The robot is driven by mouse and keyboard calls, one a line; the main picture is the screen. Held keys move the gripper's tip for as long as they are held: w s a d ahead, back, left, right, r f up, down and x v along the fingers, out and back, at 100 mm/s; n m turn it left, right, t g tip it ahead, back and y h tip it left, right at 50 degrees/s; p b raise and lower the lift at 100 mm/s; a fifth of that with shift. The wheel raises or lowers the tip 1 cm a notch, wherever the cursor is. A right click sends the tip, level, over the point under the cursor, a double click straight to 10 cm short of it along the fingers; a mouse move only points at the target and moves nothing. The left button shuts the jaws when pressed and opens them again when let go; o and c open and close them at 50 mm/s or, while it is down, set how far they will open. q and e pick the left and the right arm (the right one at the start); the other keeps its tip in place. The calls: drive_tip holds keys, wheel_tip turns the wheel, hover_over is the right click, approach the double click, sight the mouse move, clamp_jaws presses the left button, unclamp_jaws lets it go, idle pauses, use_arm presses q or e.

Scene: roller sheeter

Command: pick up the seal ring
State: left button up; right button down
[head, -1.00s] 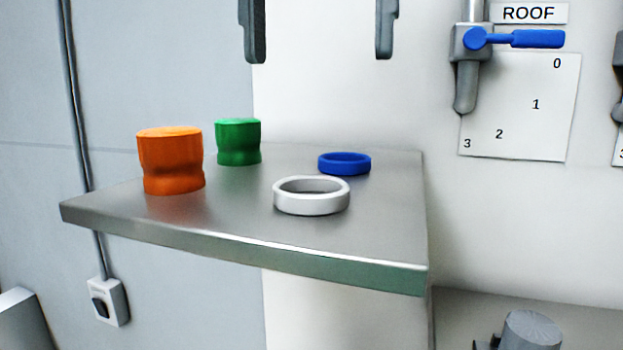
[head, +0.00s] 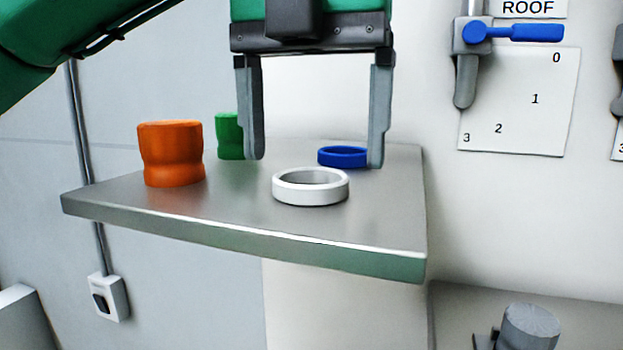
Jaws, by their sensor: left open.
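Two rings lie flat on a grey metal shelf (head: 235,203). The nearer one is a wider white ring (head: 310,195); the farther one is a smaller blue ring (head: 340,157). The frames do not show which is called the seal ring. My left gripper (head: 314,162) is open and empty, fingers pointing down, with its tips just above and beyond the white ring in the picture. Its right finger covers the right edge of the blue ring. The fingers touch neither ring as far as I can tell. My right gripper is not in view.
An orange waisted piece (head: 171,155) stands at the shelf's left. A green one (head: 228,137) stands behind, partly hidden by my left finger. A blue-handled valve (head: 513,33) and a numbered card (head: 525,105) are on the wall at right. The shelf's front is clear.

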use_arm(q)
drive_tip(key=shift+w+f, duration=0.15)
drive_tip(key=shift+f, duration=0.95)
drive_tip(key=shift+c, duration=0.4)
drive_tip(key=c, duration=1)
wheel_tip(320, 180, up, 10)
